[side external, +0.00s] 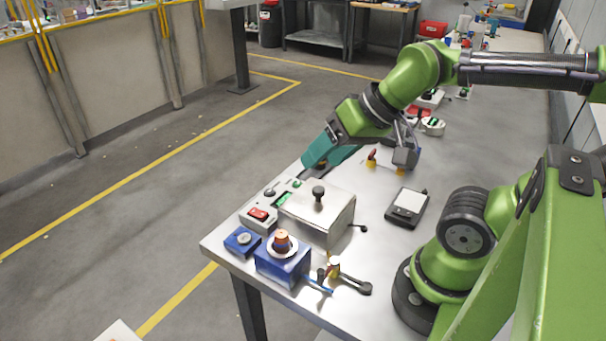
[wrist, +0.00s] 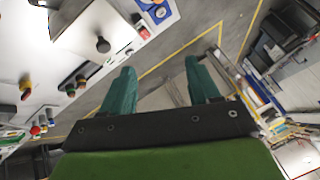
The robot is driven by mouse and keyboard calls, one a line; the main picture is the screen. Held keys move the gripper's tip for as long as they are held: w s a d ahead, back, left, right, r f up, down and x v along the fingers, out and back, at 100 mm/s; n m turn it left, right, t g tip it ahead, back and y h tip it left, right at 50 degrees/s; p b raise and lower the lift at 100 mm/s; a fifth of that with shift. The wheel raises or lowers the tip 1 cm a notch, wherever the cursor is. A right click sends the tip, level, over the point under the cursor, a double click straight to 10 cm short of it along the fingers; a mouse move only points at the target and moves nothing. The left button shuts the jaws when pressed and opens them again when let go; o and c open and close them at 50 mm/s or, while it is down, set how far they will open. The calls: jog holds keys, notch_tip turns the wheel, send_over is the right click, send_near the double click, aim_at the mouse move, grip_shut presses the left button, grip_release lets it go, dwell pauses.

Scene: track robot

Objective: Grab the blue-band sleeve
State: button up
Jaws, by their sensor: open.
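I cannot pick out a blue-band sleeve for certain. A small orange-brown piece (side external: 282,239) with a darker band sits on a white disc on top of a blue block (side external: 283,265) near the table's front; the band's colour is too small to tell. A small red and yellow piece (side external: 371,158) stands farther back, right of my gripper. My gripper (side external: 314,160) is open, its teal fingers over the table's far-left edge, beyond the metal box. In the wrist view my gripper (wrist: 160,78) has nothing between its fingers but the floor beyond.
A metal box (side external: 318,212) with a black knob stands beside a grey control panel (side external: 258,217) with a red switch. A small blue box (side external: 242,240), a black scale (side external: 407,206) and a black-handled tool (side external: 355,284) lie nearby. The table is clear around the scale.

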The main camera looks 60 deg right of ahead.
jog(key=m+g+h, duration=0.2)
jog(key=m+g, duration=0.3)
jog(key=g, duration=0.2)
send_over(281, 234)
notch_tip(281, 234, down, 11)
jog(key=shift+w+d+r, duration=0.15)
jog(key=shift+s+f, duration=0.2)
jog(key=shift+f, duration=2.55)
grip_shut()
